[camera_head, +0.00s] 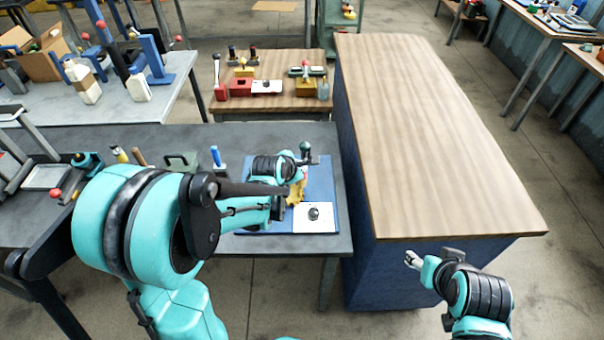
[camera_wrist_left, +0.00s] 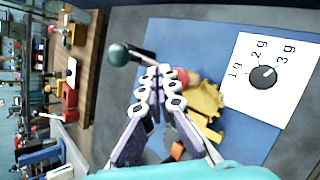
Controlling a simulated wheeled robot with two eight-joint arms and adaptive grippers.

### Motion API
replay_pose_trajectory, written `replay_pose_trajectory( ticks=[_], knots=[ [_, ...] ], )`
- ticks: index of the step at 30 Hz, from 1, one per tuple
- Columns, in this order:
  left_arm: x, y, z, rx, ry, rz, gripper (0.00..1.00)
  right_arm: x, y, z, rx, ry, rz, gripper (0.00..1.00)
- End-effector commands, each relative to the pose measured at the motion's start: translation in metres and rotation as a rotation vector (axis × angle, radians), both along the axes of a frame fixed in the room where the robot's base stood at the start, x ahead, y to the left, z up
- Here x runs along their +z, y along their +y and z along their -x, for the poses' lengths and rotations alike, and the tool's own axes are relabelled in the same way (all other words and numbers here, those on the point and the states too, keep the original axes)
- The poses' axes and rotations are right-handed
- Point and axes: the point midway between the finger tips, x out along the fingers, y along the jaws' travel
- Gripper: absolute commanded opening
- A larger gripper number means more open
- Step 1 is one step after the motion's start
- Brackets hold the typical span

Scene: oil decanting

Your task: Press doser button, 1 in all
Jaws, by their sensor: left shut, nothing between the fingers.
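The doser appears as a yellow body (camera_wrist_left: 207,104) with a red part (camera_wrist_left: 188,76) beside it in the left wrist view. In the head view its yellow body (camera_head: 297,191) is partly hidden by my left arm. A dark green ball (camera_wrist_left: 118,54) on a rod shows left of the fingers, and also in the head view (camera_head: 305,146). My left gripper (camera_wrist_left: 157,73) is shut and empty; its fingers overlap the red part in view, and contact cannot be told.
A white plate with a black knob (camera_head: 314,213), marked 1 g, 2 g, 3 g, lies on the blue mat (camera_head: 328,180). The grey table (camera_head: 338,243) also carries a blue-handled tool (camera_head: 217,157). The wooden counter (camera_head: 425,130) is bare. A small table behind holds coloured items.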

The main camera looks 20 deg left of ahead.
Motion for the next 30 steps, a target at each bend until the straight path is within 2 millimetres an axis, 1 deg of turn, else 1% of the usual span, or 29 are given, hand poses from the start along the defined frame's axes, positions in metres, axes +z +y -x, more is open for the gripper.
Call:
replay_pose_trajectory(
  ticks=[14, 23, 30],
  knots=[
    [-0.0001, 0.0, -0.0001, 0.0, 0.0, 0.0, 0.0, -0.0001, 0.0, 0.0, 0.0, 0.0, 0.0, 0.52],
    [-0.0089, 0.0, 0.0002, 0.0, 0.0, 0.0, 0.0, -0.0094, 0.0, 0.0001, 0.0, 0.0, 0.0, 0.52],
    [-0.0082, 0.0, 0.0001, 0.0, 0.0, 0.0, 0.0, -0.0087, 0.0, 0.0, 0.0, 0.0, 0.0, 0.52]
  ],
)
